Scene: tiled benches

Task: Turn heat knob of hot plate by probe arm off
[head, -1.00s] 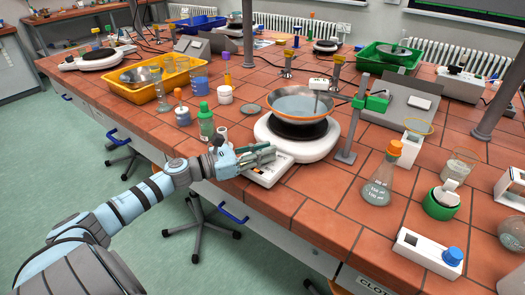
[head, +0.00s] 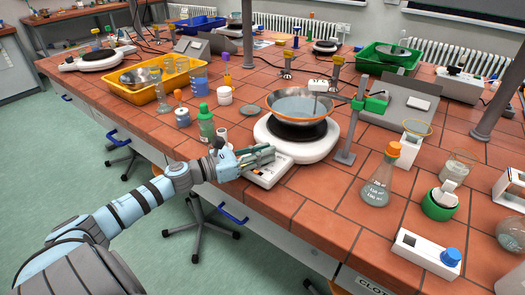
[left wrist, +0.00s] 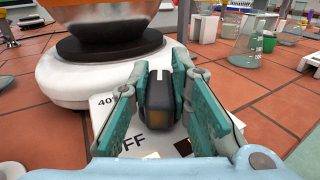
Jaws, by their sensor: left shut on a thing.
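The white hot plate (head: 322,152) stands near the front edge of the tiled bench, with a metal bowl (head: 300,104) of liquid on its black top. A stand with a green probe arm (head: 375,103) is beside it on the right. In the left wrist view, the dark heat knob (left wrist: 160,97) is upright on the panel, with a white mark at its far end. The panel's "40" and part of "OFF" show to its left. My left gripper (head: 268,155) is at the front panel, its teal fingers shut on the knob's sides. My right gripper is out of view.
A green-capped bottle (head: 206,122) and small jars stand left of the hot plate. A flask with an orange cap (head: 380,180) stands to the right. A white box with a blue knob (head: 428,252) is at the front right edge. Bare tiles lie between.

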